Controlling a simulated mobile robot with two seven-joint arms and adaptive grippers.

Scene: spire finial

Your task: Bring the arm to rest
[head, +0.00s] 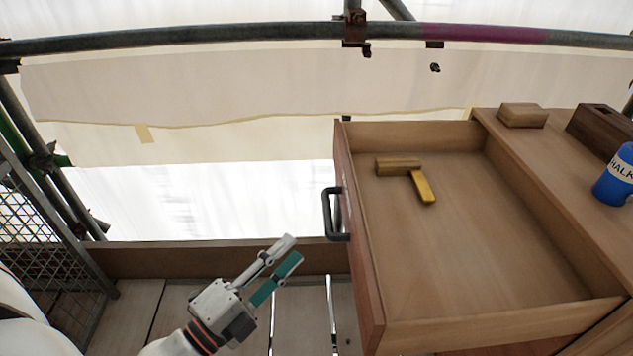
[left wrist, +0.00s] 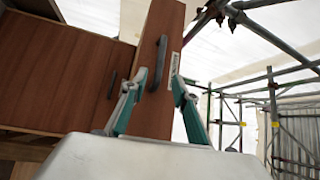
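My left gripper (head: 292,251) is in the lower middle of the head view, left of the open drawer's front. Its two fingers are apart with nothing visible between them. In the left wrist view the open fingers (left wrist: 158,72) point toward the drawer front, with the dark drawer handle (left wrist: 161,62) showing between them. In the head view the handle (head: 328,214) is above and to the right of the fingers, with a visible gap. My right gripper is not in view.
On the cabinet top are a small wooden block (head: 522,115), a dark wooden box (head: 600,130) and a blue chalk bottle (head: 615,178). A mesh panel (head: 40,225) and scaffold poles stand left.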

